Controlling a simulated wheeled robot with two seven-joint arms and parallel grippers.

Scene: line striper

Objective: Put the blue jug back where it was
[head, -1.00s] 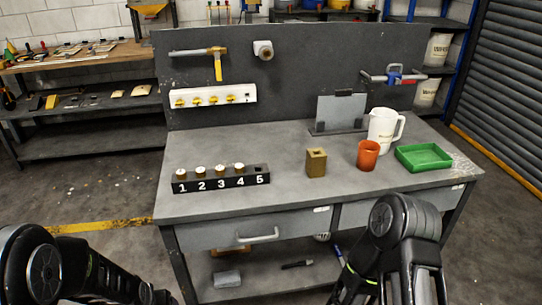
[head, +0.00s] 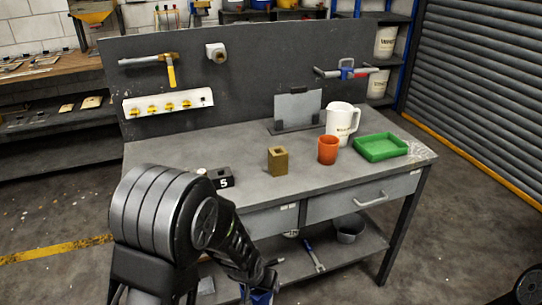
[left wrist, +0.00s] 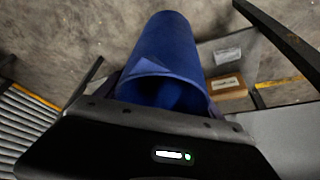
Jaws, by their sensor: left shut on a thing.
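The blue jug (left wrist: 168,50) fills the middle of the left wrist view, its open mouth towards the camera. My left gripper (head: 262,282) is shut on it, low in front of the workbench. In the head view only a small blue part of the jug (head: 262,297) shows at the bottom edge; the rest is cut off. My left arm covers most of the numbered block (head: 222,184), leaving the 5 end visible. My right gripper is out of view.
On the workbench (head: 240,195) stand a brass-coloured block (head: 278,161), an orange cup (head: 328,150), a white jug (head: 341,122) and a green tray (head: 381,147). The lower shelf holds a grey bucket (head: 349,228) and a tool (head: 314,256).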

